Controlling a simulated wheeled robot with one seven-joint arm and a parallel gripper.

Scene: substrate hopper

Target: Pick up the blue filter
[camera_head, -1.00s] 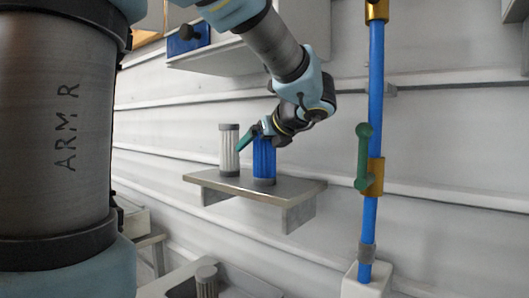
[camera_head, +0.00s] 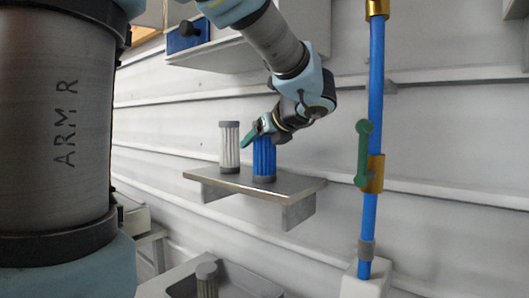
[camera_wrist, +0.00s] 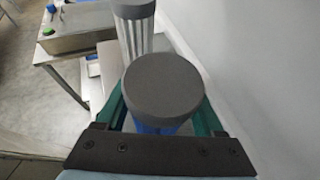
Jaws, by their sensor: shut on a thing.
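The blue filter (camera_head: 264,160) is a pleated blue cylinder with grey end caps. In the head view it stands upright at the shelf, and I cannot tell whether its base still touches it. My gripper (camera_head: 257,135) is at its upper part, with a green finger showing on the left side. In the wrist view the filter's round grey top cap (camera_wrist: 163,83) sits between the two green fingers, which are shut on it. A little blue shows below the cap; the lower body is hidden there.
A white filter (camera_head: 229,147) stands just left on the metal shelf (camera_head: 225,181). A blue vertical pipe (camera_head: 375,95) with a green handle (camera_head: 363,152) is to the right. A grey filter (camera_head: 207,279) is in a tray below. A white cabinet (camera_head: 225,52) hangs above.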

